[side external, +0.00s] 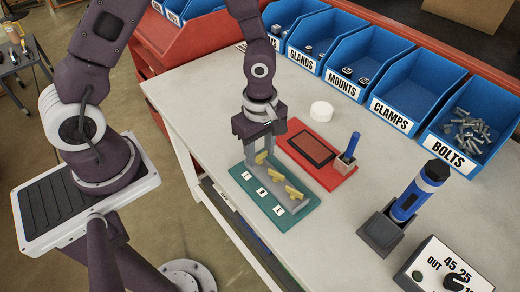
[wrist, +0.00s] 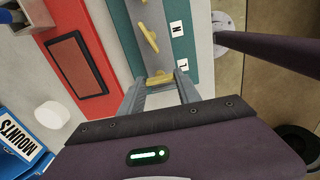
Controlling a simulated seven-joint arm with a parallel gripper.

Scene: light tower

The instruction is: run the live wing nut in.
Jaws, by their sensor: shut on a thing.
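A teal base plate (side external: 290,218) carries a grey stepped block with yellow wing nuts in a row, and white letter tags along one side. My gripper (side external: 262,152) points down over the far end of the row, its fingers shut on the far wing nut (side external: 261,158). In the wrist view this wing nut (wrist: 160,79) lies between the fingertips (wrist: 158,88), near a tag (wrist: 182,65) that looks like an L. The middle wing nut (side external: 276,174) and the near wing nut (side external: 293,191) stand free. The held nut's thread is hidden.
A red tray (side external: 325,172) with a dark inset and a blue-handled tool (side external: 350,148) stands just right of the plate. A white puck (side external: 321,109), blue bins (side external: 408,95), a blue torch in a dark holder (side external: 415,195) and a dial box (side external: 445,268) lie farther off.

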